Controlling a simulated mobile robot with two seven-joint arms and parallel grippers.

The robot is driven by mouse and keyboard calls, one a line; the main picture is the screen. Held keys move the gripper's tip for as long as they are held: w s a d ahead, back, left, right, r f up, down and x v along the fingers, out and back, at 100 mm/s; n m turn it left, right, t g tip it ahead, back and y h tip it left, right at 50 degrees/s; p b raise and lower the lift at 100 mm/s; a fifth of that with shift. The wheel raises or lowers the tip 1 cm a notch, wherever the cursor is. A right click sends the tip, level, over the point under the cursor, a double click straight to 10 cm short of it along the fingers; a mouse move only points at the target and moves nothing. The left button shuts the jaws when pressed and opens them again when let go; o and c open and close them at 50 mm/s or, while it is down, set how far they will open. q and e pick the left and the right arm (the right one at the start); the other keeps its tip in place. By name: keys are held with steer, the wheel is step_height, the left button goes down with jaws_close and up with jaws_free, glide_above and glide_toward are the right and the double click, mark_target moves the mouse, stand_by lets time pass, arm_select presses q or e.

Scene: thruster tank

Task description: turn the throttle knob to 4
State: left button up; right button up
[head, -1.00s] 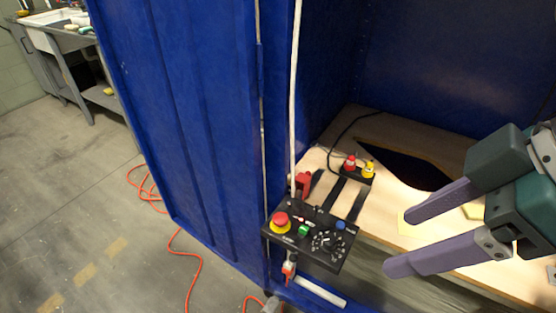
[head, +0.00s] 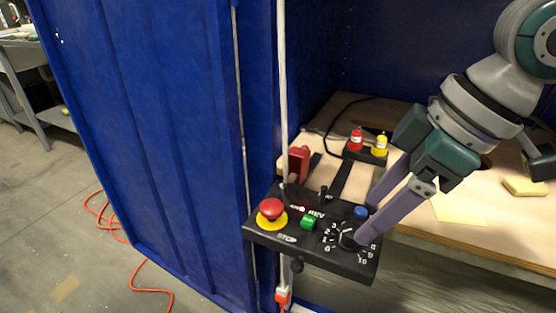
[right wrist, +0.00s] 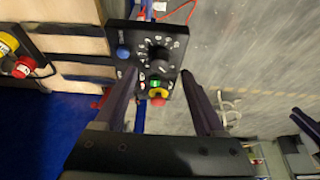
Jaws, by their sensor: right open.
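The black control panel (head: 270,238) carries the throttle knob (head: 348,241), a black dial ringed by white numbers. In the right wrist view the knob (right wrist: 158,53) is seen from above, beyond the fingers. Which number it points to is too small to tell. My right gripper (head: 369,220) is open, with its purple fingers angled down over the right side of the panel. One fingertip overlaps the knob's right edge in the head view; I cannot tell if it touches.
The panel also has a red stop button (head: 271,210), a green switch (head: 308,222) and a blue button (head: 361,212). A blue tank wall (head: 150,130) rises at the left.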

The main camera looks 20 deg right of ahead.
mark_target(353, 230)
steer(key=b+x, duration=0.1)
steer(key=x, duration=0.3)
steer(key=shift+f, duration=0.15)
jaws_close()
stand_by(0.5)
